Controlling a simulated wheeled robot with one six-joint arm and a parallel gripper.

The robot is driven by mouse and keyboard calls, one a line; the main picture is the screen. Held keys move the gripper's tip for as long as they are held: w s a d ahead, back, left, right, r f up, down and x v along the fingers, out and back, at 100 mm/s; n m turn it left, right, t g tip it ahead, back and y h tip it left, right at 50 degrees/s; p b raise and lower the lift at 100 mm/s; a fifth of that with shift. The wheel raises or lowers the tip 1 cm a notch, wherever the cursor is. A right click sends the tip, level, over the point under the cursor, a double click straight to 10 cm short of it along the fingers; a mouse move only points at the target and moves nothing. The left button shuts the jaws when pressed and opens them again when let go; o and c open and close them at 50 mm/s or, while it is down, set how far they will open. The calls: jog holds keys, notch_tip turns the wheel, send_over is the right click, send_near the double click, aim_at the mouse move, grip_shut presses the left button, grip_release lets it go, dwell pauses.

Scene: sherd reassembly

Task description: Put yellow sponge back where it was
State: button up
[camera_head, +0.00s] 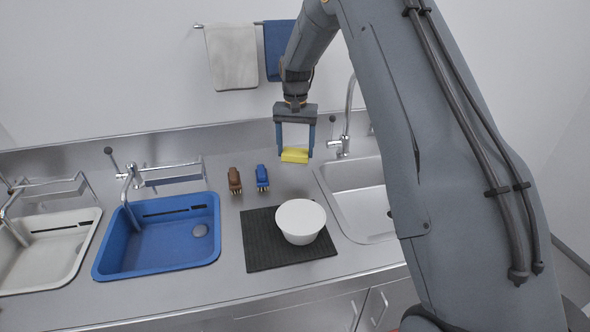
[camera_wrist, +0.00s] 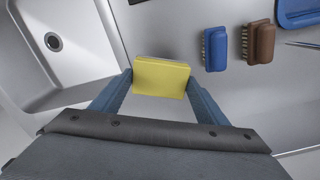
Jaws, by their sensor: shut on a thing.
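The yellow sponge (camera_head: 295,156) is between the two blue fingers of my gripper (camera_head: 295,152). In the wrist view the sponge (camera_wrist: 161,77) spans the gap between the fingertips (camera_wrist: 160,82), and my gripper is shut on it. In the head view it appears near the back of the steel counter, right of the blue brush and left of the right-hand sink. I cannot tell for sure whether its underside touches the counter.
A blue brush (camera_head: 262,177) and a brown brush (camera_head: 235,180) stand left of the sponge. A white bowl (camera_head: 301,221) sits on a black mat (camera_head: 262,251) in front. A grey sink (camera_head: 362,195) with a tap (camera_head: 346,125) is at right, a blue basin (camera_head: 160,245) at left.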

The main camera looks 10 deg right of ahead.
jog(key=shift+f+p, duration=1.1)
jog(key=shift+f, duration=2.35)
jog(key=o, duration=1)
jog(key=shift+f, duration=0.15)
